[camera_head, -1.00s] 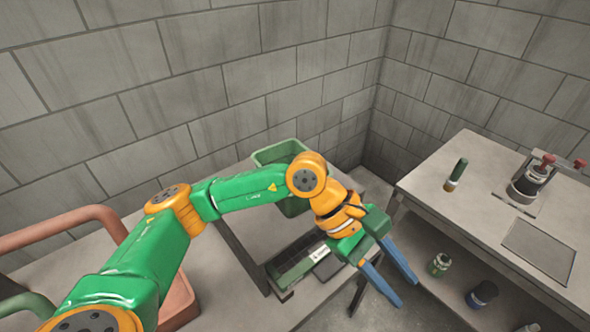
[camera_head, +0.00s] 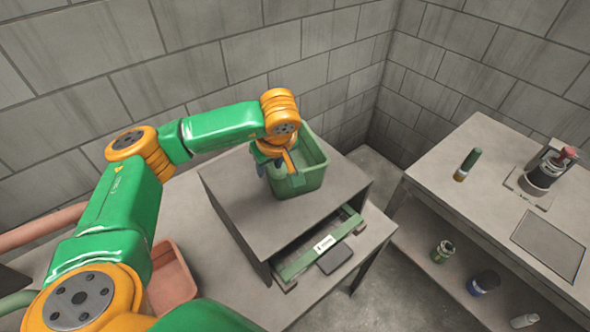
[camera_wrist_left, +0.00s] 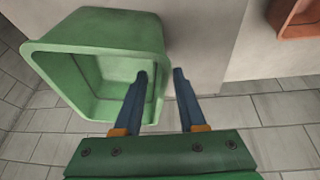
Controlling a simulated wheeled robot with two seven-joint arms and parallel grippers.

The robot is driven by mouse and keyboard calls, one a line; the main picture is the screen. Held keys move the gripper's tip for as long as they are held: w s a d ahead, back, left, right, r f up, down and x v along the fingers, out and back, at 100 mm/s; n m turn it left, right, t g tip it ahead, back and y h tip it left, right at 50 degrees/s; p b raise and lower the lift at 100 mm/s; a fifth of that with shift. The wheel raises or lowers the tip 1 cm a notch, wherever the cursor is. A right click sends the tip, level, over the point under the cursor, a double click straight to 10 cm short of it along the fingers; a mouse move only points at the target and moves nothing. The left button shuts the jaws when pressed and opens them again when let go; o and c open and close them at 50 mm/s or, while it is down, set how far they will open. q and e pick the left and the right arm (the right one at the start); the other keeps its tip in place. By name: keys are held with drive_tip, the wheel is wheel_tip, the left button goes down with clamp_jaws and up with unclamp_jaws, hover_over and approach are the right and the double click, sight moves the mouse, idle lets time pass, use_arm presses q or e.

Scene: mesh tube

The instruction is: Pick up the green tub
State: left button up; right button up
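The green tub (camera_head: 313,172) stands upright on top of a grey drawer cabinet (camera_head: 225,190) in the head view. In the left wrist view the tub (camera_wrist_left: 60,75) fills the left side with its opening in sight. My left gripper (camera_head: 276,166) is at the tub's left side. In the left wrist view its blue fingers (camera_wrist_left: 160,74) are apart: one overlaps the tub's opening, the other is outside, with the tub's near wall between them. I cannot tell whether either finger touches it. The right gripper is not in view.
The cabinet's drawer (camera_head: 320,245) is partly open, with a dark block (camera_head: 335,258) by its front. A reddish tray (camera_head: 172,280) lies at the lower left. The right-hand bench (camera_head: 495,165) holds a marker-like item and a clamp device; several containers stand on its lower shelf. Block walls close the back.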

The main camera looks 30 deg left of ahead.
use_arm(q)
drive_tip(key=shift+w+f, duration=0.1)
drive_tip(key=shift+w, duration=0.1)
clamp_jaws()
idle(1.1)
